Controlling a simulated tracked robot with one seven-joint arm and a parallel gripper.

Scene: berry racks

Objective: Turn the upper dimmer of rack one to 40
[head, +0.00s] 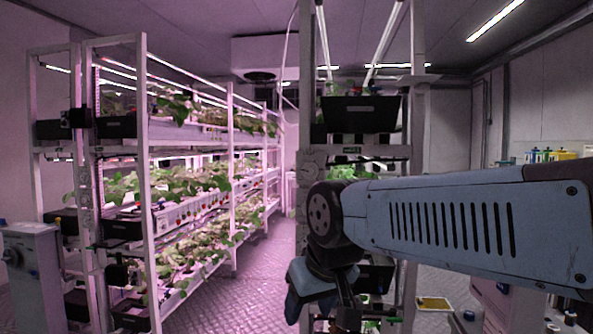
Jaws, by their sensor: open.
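A pale round dial-like fitting (308,172) sits on the left post of the near middle rack (307,80). It may be a dimmer, but its scale and pointer are too small to read. Another pale fitting (85,198) is on a post of the left rack (143,200). I cannot tell which rack is rack one. My arm comes in from the right, and my gripper (345,318) hangs low at the bottom edge, in front of the middle rack. It is open, below the round fitting and apart from it. Its fingertips are partly cut off by the frame.
A grey cabinet with a knob (30,270) stands at the lower left. A floor aisle (240,285) runs between the racks. A black planter box (360,114) sits high on the middle rack. A yellow tray (434,304) lies at the lower right. Coloured items (550,155) stand behind my arm.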

